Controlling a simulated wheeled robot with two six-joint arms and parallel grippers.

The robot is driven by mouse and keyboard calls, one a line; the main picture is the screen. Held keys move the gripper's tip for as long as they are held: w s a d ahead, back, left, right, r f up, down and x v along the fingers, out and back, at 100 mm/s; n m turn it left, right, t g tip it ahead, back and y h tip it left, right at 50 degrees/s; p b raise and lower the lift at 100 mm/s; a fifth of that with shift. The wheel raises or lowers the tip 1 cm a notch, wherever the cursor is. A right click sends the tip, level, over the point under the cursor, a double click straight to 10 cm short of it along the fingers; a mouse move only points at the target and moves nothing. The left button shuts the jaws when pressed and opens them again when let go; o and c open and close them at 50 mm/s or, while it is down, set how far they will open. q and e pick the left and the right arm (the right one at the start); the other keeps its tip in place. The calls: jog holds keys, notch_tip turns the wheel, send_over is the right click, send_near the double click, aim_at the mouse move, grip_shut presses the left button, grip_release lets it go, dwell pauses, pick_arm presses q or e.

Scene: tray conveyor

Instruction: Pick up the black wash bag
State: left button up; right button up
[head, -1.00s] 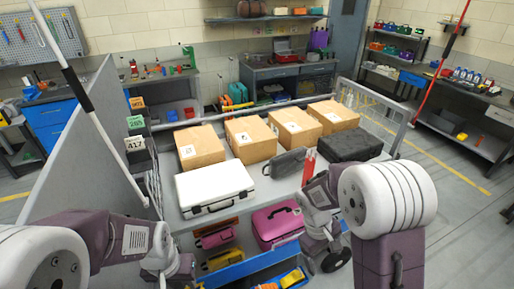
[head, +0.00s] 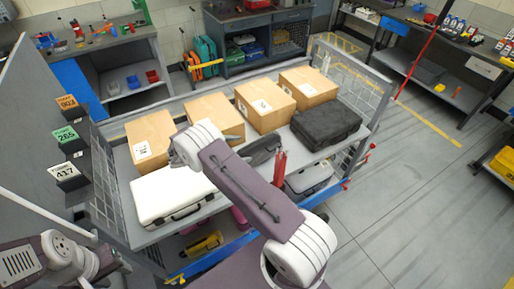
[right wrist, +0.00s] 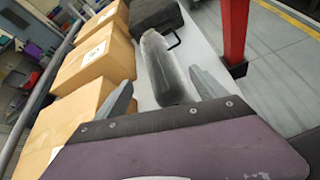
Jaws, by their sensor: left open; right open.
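The black wash bag (head: 262,149) is a dark grey, rounded bag lying on the upper deck of the cart (head: 240,165), partly hidden by my right arm in the head view. In the right wrist view the bag (right wrist: 167,72) lies lengthwise ahead of my right gripper (right wrist: 165,88). Its fingers are apart, one on each side of the bag's near end, with nothing held. Whether they overlap the bag in height I cannot tell. My left gripper (head: 112,268) is low at the left of the head view, away from the cart deck; its fingers are not clear.
A red post (head: 280,168) stands at the deck's front edge, close right of the bag. A black case (head: 326,121) lies to the right. Several cardboard boxes (head: 265,108) line the back. A white case (head: 165,200) lies left. Bare deck shows around the bag.

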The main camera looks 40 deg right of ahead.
aim_at(249, 148)
jog(key=shift+w+d+f+p, duration=0.15)
jog(key=shift+d+f+p, duration=0.05)
jog(key=shift+d, duration=0.3)
jog(key=shift+w+d+f+p, duration=0.1)
jog(key=shift+d+f+p, duration=0.1)
jog(key=shift+d, duration=0.25)
jog(key=p+x, duration=0.2)
jog(key=shift+s+d+f, duration=0.2)
jog(key=shift+s+d, duration=0.15)
jog(key=shift+s+d+f, duration=0.2)
jog(key=shift+d+f, duration=0.15)
jog(key=shift+d, duration=0.1)
pick_arm(q)
jog(key=r, duration=0.3)
jog(key=shift+w+d+r, duration=0.2)
jog(key=shift+d+r, duration=0.05)
pick_arm(e)
jog(key=shift+w+d+f, duration=0.1)
jog(key=shift+w, duration=0.1)
jog(key=c, duration=1)
grip_shut()
